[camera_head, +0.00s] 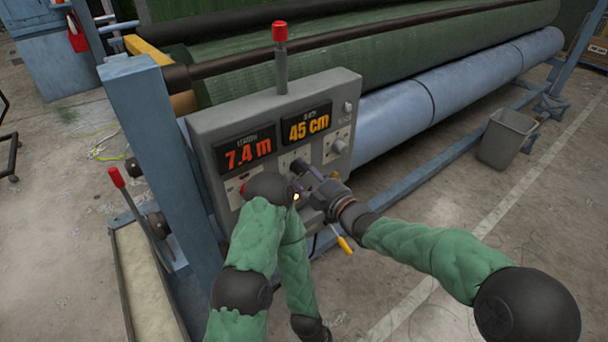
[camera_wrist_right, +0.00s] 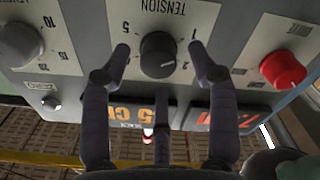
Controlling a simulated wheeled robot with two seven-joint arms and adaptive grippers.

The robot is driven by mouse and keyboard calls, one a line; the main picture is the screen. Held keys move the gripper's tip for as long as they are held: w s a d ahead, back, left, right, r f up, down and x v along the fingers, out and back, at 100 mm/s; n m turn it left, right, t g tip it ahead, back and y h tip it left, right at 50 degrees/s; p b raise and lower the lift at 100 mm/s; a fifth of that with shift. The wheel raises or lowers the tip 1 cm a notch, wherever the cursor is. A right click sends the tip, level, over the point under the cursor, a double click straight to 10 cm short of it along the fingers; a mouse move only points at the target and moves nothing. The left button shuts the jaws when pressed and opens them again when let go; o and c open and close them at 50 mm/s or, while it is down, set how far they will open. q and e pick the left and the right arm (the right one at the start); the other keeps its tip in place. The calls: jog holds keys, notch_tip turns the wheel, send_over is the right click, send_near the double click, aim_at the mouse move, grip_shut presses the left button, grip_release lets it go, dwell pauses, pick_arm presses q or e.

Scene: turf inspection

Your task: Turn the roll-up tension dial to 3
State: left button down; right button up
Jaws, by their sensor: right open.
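The tension dial (camera_wrist_right: 158,55) is a round black knob on a pale plate marked TENSION, upside down in the wrist view. In the head view my right gripper (camera_head: 302,180) is at the front of the grey control panel (camera_head: 226,125) and hides the dial. My left arm folds in front of the panel; its gripper is out of view.
A red knob (camera_wrist_right: 282,68) and a grey knob (camera_wrist_right: 20,45) flank the dial. The displays read 7.4 m (camera_head: 247,153) and 45 cm (camera_head: 306,124). A red beacon (camera_head: 279,31) stands on top. A red-handled lever (camera_head: 117,178) is at left, a grey bin (camera_head: 507,138) at right.

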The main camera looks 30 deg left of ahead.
jog(key=shift+w+a, duration=0.25)
jog(key=shift+a, duration=0.3)
jog(key=c, duration=1.1)
